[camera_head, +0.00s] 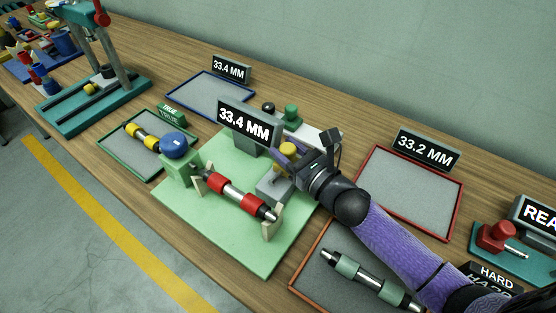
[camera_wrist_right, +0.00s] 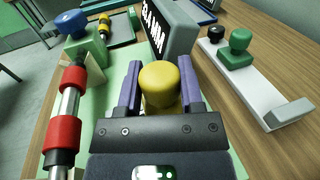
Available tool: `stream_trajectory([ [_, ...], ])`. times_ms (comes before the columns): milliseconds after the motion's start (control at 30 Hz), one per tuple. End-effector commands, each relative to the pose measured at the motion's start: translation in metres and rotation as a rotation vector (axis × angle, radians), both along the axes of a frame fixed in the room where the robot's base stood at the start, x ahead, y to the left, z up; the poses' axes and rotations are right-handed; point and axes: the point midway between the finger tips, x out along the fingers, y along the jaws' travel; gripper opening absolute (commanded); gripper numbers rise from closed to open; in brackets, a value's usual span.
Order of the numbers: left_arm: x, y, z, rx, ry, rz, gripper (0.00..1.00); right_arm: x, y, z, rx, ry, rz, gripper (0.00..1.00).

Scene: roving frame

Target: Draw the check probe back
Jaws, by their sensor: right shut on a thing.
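The check probe's yellow knob (camera_head: 288,147) stands on a grey block on the light green gauge plate (camera_head: 205,232). My right gripper (camera_head: 283,154) is shut on this knob, and in the right wrist view its purple fingers lie on both sides of the yellow knob (camera_wrist_right: 160,84). A shaft with red bands (camera_head: 239,194) rests across cradles on the plate, beside the grey block. A display reading 33.4 MM (camera_head: 246,121) stands behind. A blue knob (camera_head: 174,144) tops the green block at the shaft's far left end. My left gripper is not in view.
A blue-rimmed tray (camera_head: 205,95) marked 33.4 MM and a red-rimmed tray (camera_head: 408,195) marked 33.2 MM are empty. A green tray (camera_head: 125,158) holds a yellow-banded shaft. An orange tray (camera_head: 305,267) holds a green-banded shaft beneath my right arm. A white block with a green knob (camera_wrist_right: 241,41) stands close.

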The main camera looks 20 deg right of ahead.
Motion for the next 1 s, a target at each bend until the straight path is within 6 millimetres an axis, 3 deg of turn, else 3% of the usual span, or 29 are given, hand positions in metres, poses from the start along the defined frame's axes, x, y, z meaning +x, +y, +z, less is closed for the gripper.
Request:
stream_trajectory([
  [300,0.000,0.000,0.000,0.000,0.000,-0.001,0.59,0.004,-0.006,0.000,-0.002,0.002,-0.009,0.00],
  [333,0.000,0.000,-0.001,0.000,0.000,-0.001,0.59,0.004,-0.006,0.000,-0.002,0.002,-0.010,0.52],
  [500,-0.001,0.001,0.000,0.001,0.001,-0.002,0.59,0.003,-0.005,0.000,-0.001,0.003,-0.008,0.84],
  [800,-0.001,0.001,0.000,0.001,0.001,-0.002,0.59,-0.001,-0.006,-0.001,0.000,0.004,-0.006,0.84],
  [1000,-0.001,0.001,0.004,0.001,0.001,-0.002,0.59,-0.034,-0.020,-0.001,0.000,0.007,-0.007,0.84],
])
